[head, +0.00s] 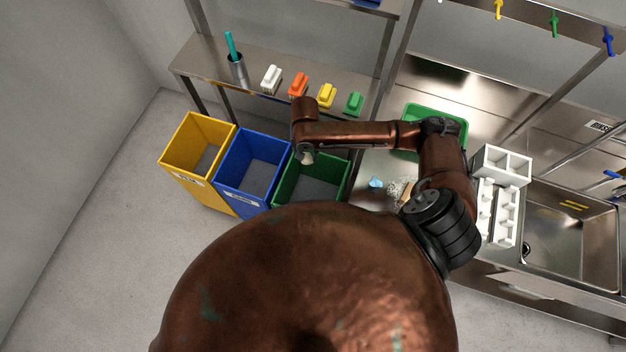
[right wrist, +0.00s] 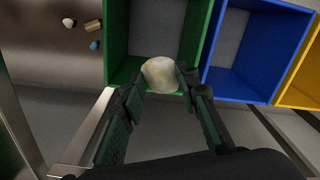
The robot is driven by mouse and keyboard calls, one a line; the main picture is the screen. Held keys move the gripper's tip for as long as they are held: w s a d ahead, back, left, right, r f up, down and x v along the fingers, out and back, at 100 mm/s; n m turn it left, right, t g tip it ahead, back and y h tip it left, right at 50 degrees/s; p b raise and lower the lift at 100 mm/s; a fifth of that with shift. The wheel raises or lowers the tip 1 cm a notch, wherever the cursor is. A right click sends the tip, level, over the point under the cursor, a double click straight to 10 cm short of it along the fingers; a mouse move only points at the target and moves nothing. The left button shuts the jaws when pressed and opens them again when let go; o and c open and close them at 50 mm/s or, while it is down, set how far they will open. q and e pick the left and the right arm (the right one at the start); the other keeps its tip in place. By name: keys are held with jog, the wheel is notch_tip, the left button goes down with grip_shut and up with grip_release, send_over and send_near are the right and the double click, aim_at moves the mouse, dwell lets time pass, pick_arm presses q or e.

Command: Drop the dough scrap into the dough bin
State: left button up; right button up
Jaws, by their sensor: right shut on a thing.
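The pale, cream-coloured dough scrap (right wrist: 161,75) is a rounded lump between the fingertips of my right gripper (right wrist: 162,80), which is shut on it. In the head view the dough scrap (head: 307,158) shows small below the end of my right arm, at the green bin's upper left corner. The green bin (head: 287,187) is open-topped, and it also shows in the right wrist view (right wrist: 202,50), where the dough overlaps its near rim. I cannot tell the dough's height above the rim. No readable label tells which bin is the dough bin. My left gripper is not in view.
A blue bin (head: 228,180) and a yellow bin (head: 170,160) stand left of the green one. Behind them is a steel shelf (head: 207,60) with coloured brushes. Right are a counter with small scraps, a green tray (head: 409,112), white holders (head: 497,215) and a sink (head: 570,235).

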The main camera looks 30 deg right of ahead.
notch_tip(320, 180, down, 14)
jog(key=s+d+m+b, duration=0.1)
jog(key=s+d+b, duration=0.1)
jog(key=b, duration=0.6)
jog(key=shift+d+m, duration=0.3)
jog(key=shift+d, duration=0.1)
jog(key=o, duration=1.2)
jog(key=shift+s, duration=0.1)
notch_tip(320, 180, up, 12)
jog(key=shift+f, duration=0.1)
